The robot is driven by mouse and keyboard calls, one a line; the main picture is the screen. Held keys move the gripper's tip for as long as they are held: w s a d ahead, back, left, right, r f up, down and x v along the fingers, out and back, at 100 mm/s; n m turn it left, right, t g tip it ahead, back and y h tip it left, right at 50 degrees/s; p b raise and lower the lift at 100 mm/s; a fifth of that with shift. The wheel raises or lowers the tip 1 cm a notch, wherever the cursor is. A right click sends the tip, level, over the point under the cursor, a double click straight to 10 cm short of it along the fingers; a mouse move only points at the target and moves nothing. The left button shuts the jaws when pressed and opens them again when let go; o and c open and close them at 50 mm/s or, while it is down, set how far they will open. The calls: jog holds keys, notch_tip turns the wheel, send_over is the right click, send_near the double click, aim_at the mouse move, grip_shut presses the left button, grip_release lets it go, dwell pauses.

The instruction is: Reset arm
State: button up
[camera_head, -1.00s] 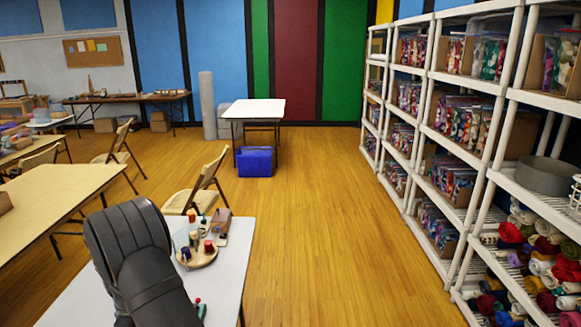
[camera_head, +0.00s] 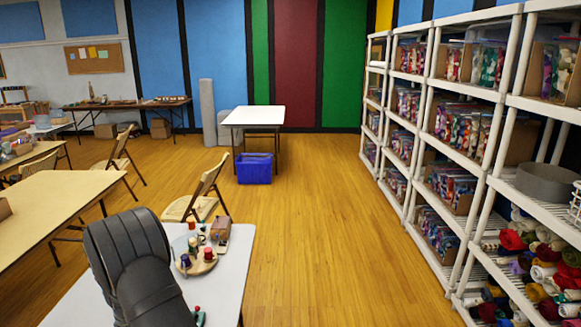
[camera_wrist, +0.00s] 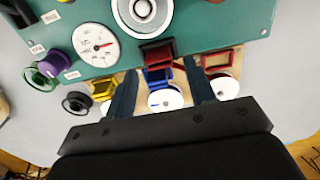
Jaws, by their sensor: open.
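My gripper (camera_wrist: 160,98) is open in the wrist view, its two dark fingers apart above a wooden board with small coloured frames. A blue frame (camera_wrist: 158,76) and a white disc (camera_wrist: 165,99) show between the fingers, and I cannot tell whether anything touches them. In the head view my dark arm rises over the white table (camera_head: 232,270) at the lower left, and the gripper itself is hidden there.
A round wooden tray (camera_head: 197,263) with thread spools sits on the white table. Folding chairs stand at the left. White shelves (camera_head: 487,180) line the right. A blue bin (camera_head: 254,168) stands under the far table (camera_head: 253,115). The middle floor is clear.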

notch_tip(320, 180, down, 2)
jog(key=shift+f, duration=0.1)
jog(key=r, duration=0.5)
jog(key=shift+w+d, duration=0.1)
jog(key=shift+d, duration=0.15)
jog(key=w+d+r, duration=0.2)
jog(key=d+r, duration=0.5)
jog(key=d, duration=0.4)
jog(key=s+a+f, duration=0.3)
jog(key=a, duration=0.2)
jog(key=s+a+f, duration=0.3)
jog(key=s+a, duration=0.1)
jog(key=a, duration=0.1)
jog(key=s+a+f, duration=0.3)
jog(key=a, duration=0.2)
jog(key=shift+s, duration=0.15)
jog(key=f, duration=0.1)
jog(key=a+f, duration=0.1)
jog(key=f, duration=0.1)
jog(key=shift+s+f, duration=0.1)
jog(key=shift+s, duration=0.1)
jog(key=shift+f, duration=0.75)
